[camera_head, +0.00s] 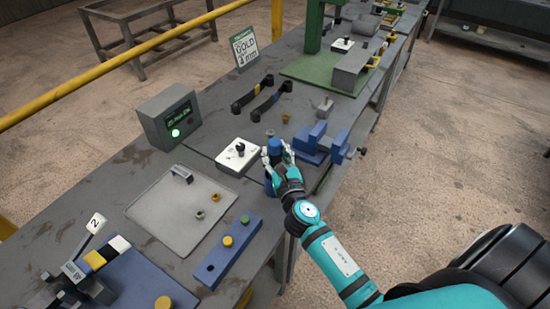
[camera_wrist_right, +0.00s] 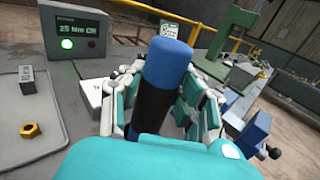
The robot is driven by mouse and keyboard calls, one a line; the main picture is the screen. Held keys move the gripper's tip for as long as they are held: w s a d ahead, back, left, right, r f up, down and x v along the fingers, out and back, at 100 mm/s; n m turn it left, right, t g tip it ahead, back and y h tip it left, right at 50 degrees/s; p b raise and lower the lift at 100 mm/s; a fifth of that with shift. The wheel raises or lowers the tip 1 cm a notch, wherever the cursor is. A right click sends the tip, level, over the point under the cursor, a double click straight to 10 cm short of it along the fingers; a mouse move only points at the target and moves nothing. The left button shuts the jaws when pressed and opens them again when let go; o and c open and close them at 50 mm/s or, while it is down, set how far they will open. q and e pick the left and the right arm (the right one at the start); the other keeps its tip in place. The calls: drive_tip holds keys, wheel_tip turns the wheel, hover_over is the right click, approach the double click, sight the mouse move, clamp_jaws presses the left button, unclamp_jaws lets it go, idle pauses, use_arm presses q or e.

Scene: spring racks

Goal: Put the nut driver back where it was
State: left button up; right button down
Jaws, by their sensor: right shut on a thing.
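The nut driver (camera_wrist_right: 167,75), with a blue top and a black lower part, stands roughly upright between the fingers of my right gripper (camera_head: 276,155). In the head view its blue top (camera_head: 274,146) shows between the fingers, and another blue part shows below them. My right gripper is shut around it at the right edge of the bench, beside the blue vise. Its lower end is hidden in the right wrist view. The left gripper is not in view.
A blue vise (camera_head: 314,143) stands right of the gripper. A white block (camera_head: 237,156) with a black knob and a grey display box (camera_head: 168,115) with a green light stand left. A grey mat (camera_head: 182,212) and a blue strip (camera_head: 228,252) lie in front.

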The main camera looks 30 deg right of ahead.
drive_tip(key=shift+f, duration=0.2)
drive_tip(key=shift+f, duration=0.1)
drive_tip(key=c, duration=0.9)
unclamp_jaws()
drive_tip(key=shift+f, duration=0.1)
drive_tip(key=shift+c, duration=0.2)
drive_tip(key=shift+s, duration=0.2)
drive_tip(key=b+v, duration=0.2)
drive_tip(key=v, duration=0.9)
drive_tip(key=shift+s+r+b, duration=0.2)
drive_tip(key=shift+s+b, duration=0.15)
drive_tip(key=shift+b, duration=0.05)
